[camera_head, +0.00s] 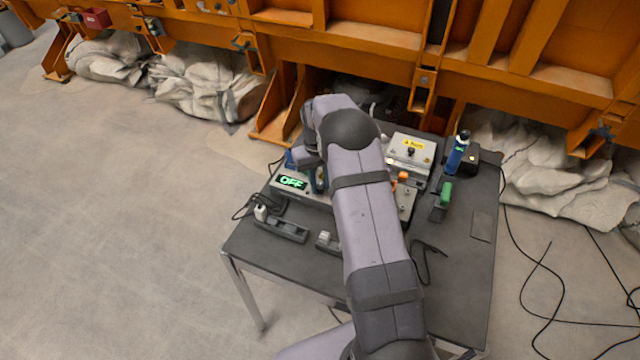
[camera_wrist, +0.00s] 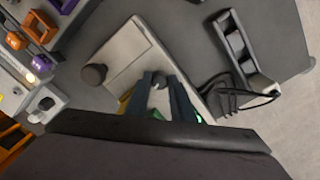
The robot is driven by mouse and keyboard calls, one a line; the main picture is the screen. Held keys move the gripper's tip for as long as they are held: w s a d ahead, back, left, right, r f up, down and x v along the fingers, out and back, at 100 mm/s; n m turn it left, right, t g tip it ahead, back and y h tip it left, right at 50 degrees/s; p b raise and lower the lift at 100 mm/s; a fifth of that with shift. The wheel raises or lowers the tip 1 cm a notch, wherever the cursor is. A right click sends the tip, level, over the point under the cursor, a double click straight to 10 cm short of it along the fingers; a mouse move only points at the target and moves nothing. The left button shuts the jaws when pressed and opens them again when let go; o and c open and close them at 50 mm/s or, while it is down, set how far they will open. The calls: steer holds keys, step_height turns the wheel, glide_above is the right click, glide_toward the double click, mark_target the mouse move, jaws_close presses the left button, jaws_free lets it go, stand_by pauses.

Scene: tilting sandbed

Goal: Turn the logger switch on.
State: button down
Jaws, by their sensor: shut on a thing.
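The logger is a pale box with a lit green display reading OFF (camera_head: 291,182), on the dark table, left of my arm in the head view. In the wrist view its pale top (camera_wrist: 127,52) carries a dark round knob (camera_wrist: 93,75). My gripper (camera_wrist: 162,80) points down at the box, its two dark fingers closed around a small grey switch (camera_wrist: 160,83). Most of the switch is hidden between the fingers, so I cannot tell its position. The fingers also cover most of the display in the wrist view, where only green glow shows. My arm hides part of the box in the head view.
A dark socket strip (camera_head: 281,229) with a white plug (camera_head: 261,213) and cable lies near the table's left edge. Right of my arm stand a silver box with a yellow label (camera_head: 411,148), a blue bottle (camera_head: 456,155) and a green-handled item (camera_head: 446,193). The right front table is mostly clear.

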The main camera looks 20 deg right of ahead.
mark_target(319, 186)
steer(key=m, duration=0.4)
steer(key=shift+w+m+b, duration=0.1)
steer(key=shift+m+b, duration=0.2)
steer(key=shift+b, duration=0.1)
steer(key=shift+m, duration=2.3)
steer(key=shift+r, duration=0.1)
steer(key=c, duration=1.5)
jaws_free()
steer(key=shift+c, duration=0.2)
steer(key=shift+w+a+r+b, duration=0.1)
steer(key=shift+r+b, duration=0.45)
steer(key=shift+r, duration=1.3)
steer(key=shift+w+r+b, duration=0.1)
steer(key=shift+r+b, duration=0.45)
steer(key=shift+r, duration=1.25)
